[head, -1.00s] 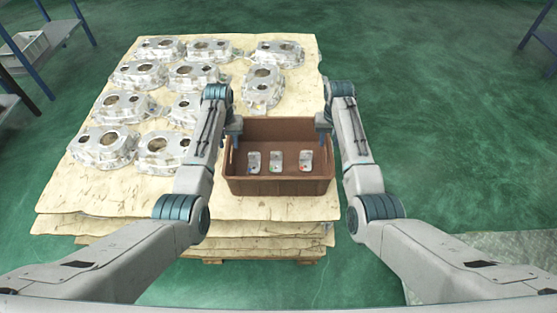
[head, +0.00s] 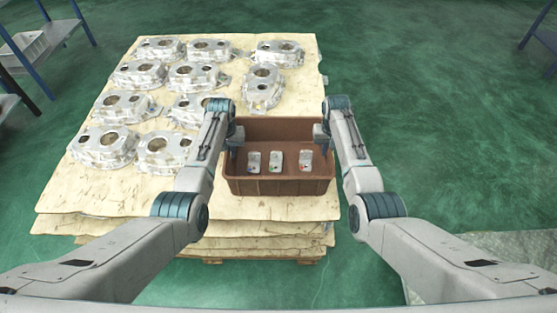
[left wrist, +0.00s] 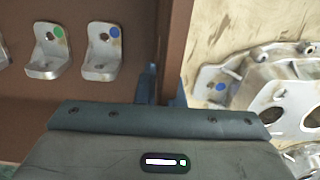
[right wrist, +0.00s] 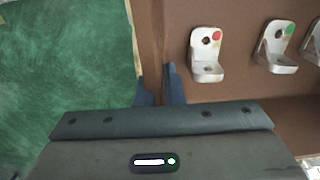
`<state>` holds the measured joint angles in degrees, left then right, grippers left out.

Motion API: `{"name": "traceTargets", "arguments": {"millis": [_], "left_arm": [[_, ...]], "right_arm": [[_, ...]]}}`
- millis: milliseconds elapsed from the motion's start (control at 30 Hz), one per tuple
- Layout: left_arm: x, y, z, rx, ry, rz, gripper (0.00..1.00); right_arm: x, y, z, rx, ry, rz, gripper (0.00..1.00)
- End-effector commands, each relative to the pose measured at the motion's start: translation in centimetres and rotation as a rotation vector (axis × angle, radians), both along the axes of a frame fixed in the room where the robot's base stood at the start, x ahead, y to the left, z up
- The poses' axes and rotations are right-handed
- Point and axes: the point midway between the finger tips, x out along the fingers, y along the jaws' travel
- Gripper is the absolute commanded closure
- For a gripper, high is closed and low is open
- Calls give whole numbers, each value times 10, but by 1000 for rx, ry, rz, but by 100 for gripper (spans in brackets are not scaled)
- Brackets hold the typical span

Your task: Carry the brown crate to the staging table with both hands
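The brown crate (head: 280,187) sits upright on the front right part of a layered pallet stack. In the left wrist view, the fingers (left wrist: 163,88) straddle the crate wall (left wrist: 174,40) closely. In the right wrist view, the fingers (right wrist: 160,87) also close around the wall (right wrist: 155,40). No staging table can be identified for certain.
Several aluminium castings (head: 140,75) cover the left and back of the pallet sheet (head: 75,190). A blue-legged rack (head: 78,20) with a grey bin (head: 25,45) stands at upper left, another rack (head: 545,40) at upper right. Green floor (head: 450,130) is clear on the right.

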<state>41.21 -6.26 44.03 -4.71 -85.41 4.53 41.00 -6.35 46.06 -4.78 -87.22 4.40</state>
Motion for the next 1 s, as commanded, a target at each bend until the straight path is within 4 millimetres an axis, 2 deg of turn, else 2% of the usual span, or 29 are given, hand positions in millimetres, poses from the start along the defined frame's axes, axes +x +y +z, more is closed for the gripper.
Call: {"name": "traceTargets", "arguments": {"millis": [467, 1000], "left_arm": [[1, 0, 5, 0, -2, 0, 100], [1, 0, 47, 0, -2, 0, 100]], "right_arm": [[1, 0, 5, 0, -2, 0, 100], [1, 0, 47, 0, -2, 0, 100]]}}
